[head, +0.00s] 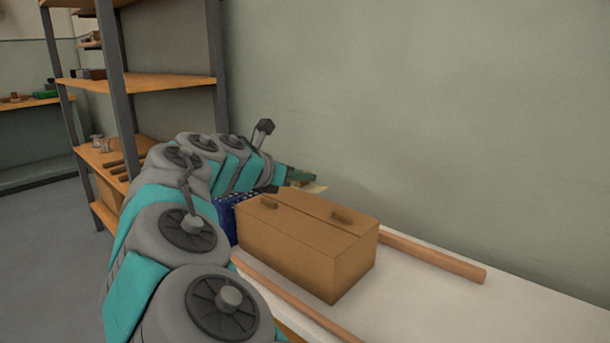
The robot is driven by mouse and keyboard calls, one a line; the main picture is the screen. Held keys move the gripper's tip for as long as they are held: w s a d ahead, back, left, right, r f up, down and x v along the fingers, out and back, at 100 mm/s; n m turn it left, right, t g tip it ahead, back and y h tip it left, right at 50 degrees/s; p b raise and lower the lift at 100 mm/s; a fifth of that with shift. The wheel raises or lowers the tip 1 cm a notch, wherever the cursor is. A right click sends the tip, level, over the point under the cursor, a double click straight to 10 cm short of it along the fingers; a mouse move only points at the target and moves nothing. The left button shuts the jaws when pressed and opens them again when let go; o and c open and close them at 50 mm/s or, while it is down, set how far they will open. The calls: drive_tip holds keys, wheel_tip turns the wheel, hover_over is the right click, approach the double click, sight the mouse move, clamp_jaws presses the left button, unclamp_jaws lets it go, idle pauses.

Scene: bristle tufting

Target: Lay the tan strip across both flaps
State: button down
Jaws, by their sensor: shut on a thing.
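A brown cardboard box (306,258) stands on the white table. Its two top flaps lie flat, with a thin seam between them and a small brown block on each. My gripper (303,181) is beyond the box's far left edge, at about the height of its top. It is shut on the tan strip (317,188), of which only a small pale end shows; the fingers hide the rest. I cannot tell how far the strip is above or behind the box.
A wooden rail (435,257) lies behind the box and another (300,298) in front. A dark blue patterned thing (226,214) is left of the box, partly behind my arm. The white table (460,315) is clear at the right. A shelf rack (150,84) stands at the left.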

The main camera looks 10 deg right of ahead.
sight(303, 213)
drive_tip(key=shift+f+b, duration=2.5)
drive_tip(key=shift+f, duration=0.25)
drive_tip(key=shift+f, duration=0.55)
drive_tip(key=c, duration=0.8)
unclamp_jaws()
drive_tip(key=shift+v, duration=3.85)
